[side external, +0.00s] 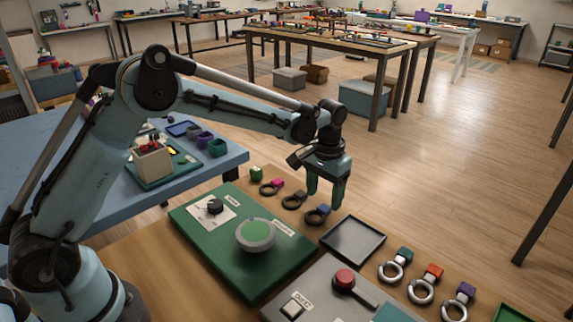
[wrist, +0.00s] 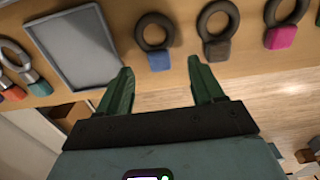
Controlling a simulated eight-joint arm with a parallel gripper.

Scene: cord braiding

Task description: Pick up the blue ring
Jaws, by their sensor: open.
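The blue ring is a dark ring with a blue block on it. It lies on the wooden table's edge in the side view (side external: 318,215) and near the top middle of the wrist view (wrist: 154,33). My gripper (side external: 326,197) is open and empty, pointing down close to the blue ring. In the wrist view my two fingers (wrist: 160,72) are spread, with the blue block just beyond the gap between their tips. In the side view a finger passes just beside the ring; whether they touch is unclear.
A dark ring with a brown block (side external: 293,201) and one with a pink block (side external: 271,187) lie alongside. A shallow grey tray (side external: 352,241) sits on the other side. Silver rings (side external: 421,291) lie beyond it. A green panel (side external: 205,250) with a round button is close by.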

